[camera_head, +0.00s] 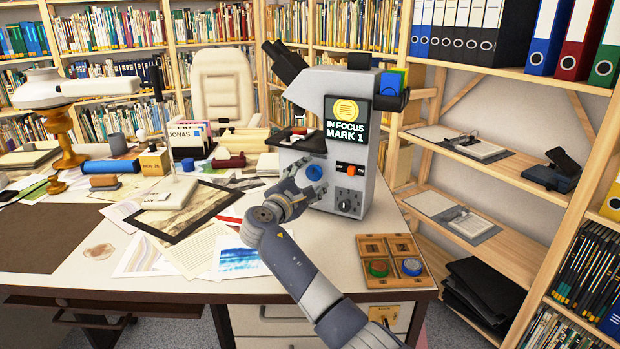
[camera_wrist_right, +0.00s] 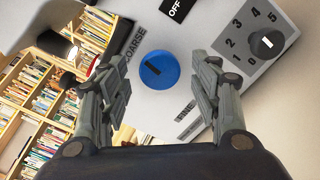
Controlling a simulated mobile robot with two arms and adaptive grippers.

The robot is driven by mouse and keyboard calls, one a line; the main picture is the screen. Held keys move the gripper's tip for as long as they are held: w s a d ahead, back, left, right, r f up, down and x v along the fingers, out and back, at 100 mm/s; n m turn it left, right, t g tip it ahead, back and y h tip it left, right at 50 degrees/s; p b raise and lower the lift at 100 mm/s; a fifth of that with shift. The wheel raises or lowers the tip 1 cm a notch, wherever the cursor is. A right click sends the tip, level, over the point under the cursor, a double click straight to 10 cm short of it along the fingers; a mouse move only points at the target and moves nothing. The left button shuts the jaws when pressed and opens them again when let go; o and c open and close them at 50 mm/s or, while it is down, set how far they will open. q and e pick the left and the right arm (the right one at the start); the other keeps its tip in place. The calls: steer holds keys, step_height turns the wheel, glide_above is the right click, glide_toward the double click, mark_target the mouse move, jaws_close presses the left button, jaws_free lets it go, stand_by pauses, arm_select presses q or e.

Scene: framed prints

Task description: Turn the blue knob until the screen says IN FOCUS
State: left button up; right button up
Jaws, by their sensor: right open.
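The blue knob (camera_head: 314,172) is on the front of the grey microscope (camera_head: 345,125) on the desk. In the right wrist view the blue knob (camera_wrist_right: 158,70) lies beyond and between the open fingers, with a dark mark on its face and COARSE printed beside it. The screen (camera_head: 346,122) reads IN FOCUS, MARK 1, in green and yellow. My right gripper (camera_head: 305,190) is open just in front of the knob; in the wrist view its fingers (camera_wrist_right: 160,92) stand apart on both sides, not visibly touching it. My left gripper is not in view.
A black numbered dial (camera_head: 347,205) and an orange switch (camera_head: 352,168) are on the same panel. A wooden tray (camera_head: 388,248) with red-green and blue round pieces sits at the desk's right. A framed print (camera_head: 185,208) and papers lie left of my arm. Shelves stand right.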

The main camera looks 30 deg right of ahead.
steer(key=v, duration=1.1)
steer(key=shift+s+a, duration=0.15)
steer(key=shift+s, duration=0.05)
